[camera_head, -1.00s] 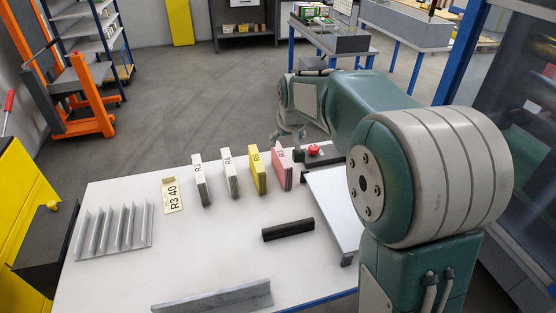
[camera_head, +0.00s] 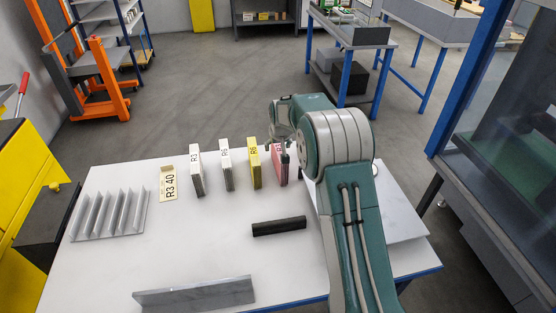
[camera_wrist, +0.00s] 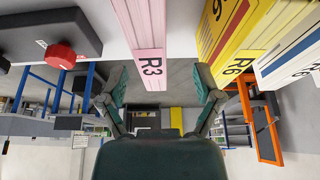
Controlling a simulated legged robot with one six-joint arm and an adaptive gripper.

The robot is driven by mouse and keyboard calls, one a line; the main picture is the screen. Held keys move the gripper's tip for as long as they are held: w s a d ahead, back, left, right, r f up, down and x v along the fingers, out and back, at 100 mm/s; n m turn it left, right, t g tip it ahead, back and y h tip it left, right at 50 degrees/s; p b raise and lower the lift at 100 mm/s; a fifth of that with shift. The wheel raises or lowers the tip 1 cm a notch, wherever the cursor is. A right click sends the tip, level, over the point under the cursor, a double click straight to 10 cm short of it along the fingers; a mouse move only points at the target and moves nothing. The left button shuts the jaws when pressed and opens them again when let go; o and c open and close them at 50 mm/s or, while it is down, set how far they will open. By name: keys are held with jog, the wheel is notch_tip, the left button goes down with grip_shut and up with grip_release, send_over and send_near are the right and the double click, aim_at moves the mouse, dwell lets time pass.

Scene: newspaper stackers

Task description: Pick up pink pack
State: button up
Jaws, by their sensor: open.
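The pink pack (camera_head: 280,170) stands upright on the white table, at the right end of a row of packs. In the wrist view the pink pack (camera_wrist: 148,50), marked R3, hangs from the top of the upside-down picture. My gripper (camera_wrist: 161,84) is open there, with one finger to each side of the pack's line and clear space between. In the head view my arm reaches to the pink pack, and its end partly hides the pack's upper right side. I cannot tell whether a finger touches it.
The yellow pack (camera_head: 254,164) stands close beside the pink one, with white packs (camera_head: 227,165) further left. A dark box with a red button (camera_wrist: 60,54) is on the pink pack's other side. A black bar (camera_head: 279,226) and a metal rack (camera_head: 108,215) lie on the table.

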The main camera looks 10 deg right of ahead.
aim_at(279, 148)
jog(key=f, duration=0.1)
jog(key=w+f, duration=0.1)
jog(key=w+d+f, duration=0.1)
jog(key=f, duration=0.1)
jog(key=shift+w+a+f, duration=0.1)
jog(key=shift+f, duration=0.2)
jog(key=shift+a, duration=0.2)
jog(key=shift+d+f, duration=0.1)
jog(key=shift+d, duration=0.15)
jog(key=shift+a+f, duration=0.1)
jog(key=shift+f, duration=0.1)
grip_shut()
